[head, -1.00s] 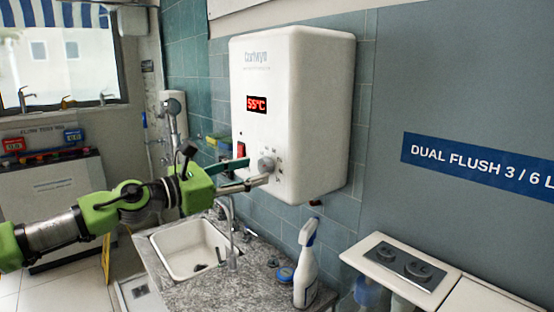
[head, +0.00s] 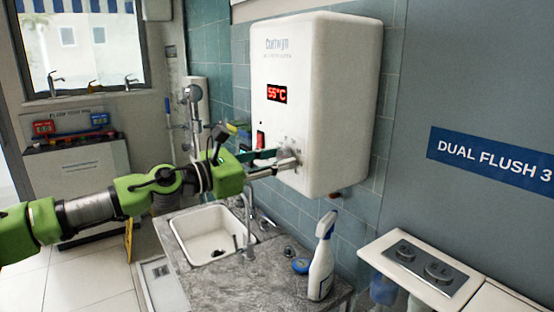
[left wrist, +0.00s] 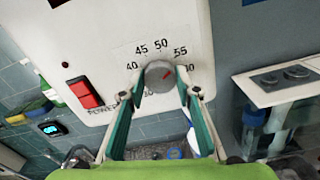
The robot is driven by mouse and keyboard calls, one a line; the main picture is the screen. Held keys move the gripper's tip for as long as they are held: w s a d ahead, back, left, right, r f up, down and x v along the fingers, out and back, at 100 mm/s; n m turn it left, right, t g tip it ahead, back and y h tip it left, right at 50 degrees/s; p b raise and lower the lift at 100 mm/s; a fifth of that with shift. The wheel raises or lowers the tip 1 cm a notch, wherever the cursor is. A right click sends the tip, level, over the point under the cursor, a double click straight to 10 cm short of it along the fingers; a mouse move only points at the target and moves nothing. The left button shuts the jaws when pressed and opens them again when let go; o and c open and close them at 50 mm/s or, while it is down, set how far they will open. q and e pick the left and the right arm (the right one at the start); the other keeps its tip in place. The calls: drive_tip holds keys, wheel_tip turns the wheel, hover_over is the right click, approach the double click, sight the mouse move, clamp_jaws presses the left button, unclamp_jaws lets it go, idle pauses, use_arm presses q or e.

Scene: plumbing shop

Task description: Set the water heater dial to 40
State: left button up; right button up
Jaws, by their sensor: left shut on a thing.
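The white water heater (head: 312,110) hangs on the tiled wall, and its red display (head: 276,93) reads 55°C. Its grey round dial (left wrist: 159,76) sits low on the front face, with a red mark pointing up and right, toward the printed 55. Printed numbers 40, 45, 50 and 55 curve around it; the rightmost number is partly covered by a finger. My left gripper (left wrist: 160,95) is shut on the dial, one finger on either side. In the head view my left gripper (head: 284,162) reaches the dial from the left and partly hides it. My right gripper is out of view.
A red switch (left wrist: 84,92) is left of the dial. Below are a sink (head: 212,232) in a stone counter and a white spray bottle (head: 321,262). A flush-button display (head: 425,262) stands at the lower right.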

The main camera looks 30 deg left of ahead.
use_arm(q)
drive_tip(key=shift+n, duration=1.1)
drive_tip(key=n, duration=0.3)
drive_tip(key=shift+n, duration=0.3)
drive_tip(key=n, duration=0.5)
drive_tip(key=shift+p, duration=0.35)
drive_tip(key=n, duration=0.6)
drive_tip(key=shift+n, duration=0.3)
drive_tip(key=n, duration=0.5)
drive_tip(key=shift+p, duration=0.4)
drive_tip(key=shift+n, duration=0.3)
drive_tip(key=o, duration=1.1)
drive_tip(key=shift+w+d, duration=0.15)
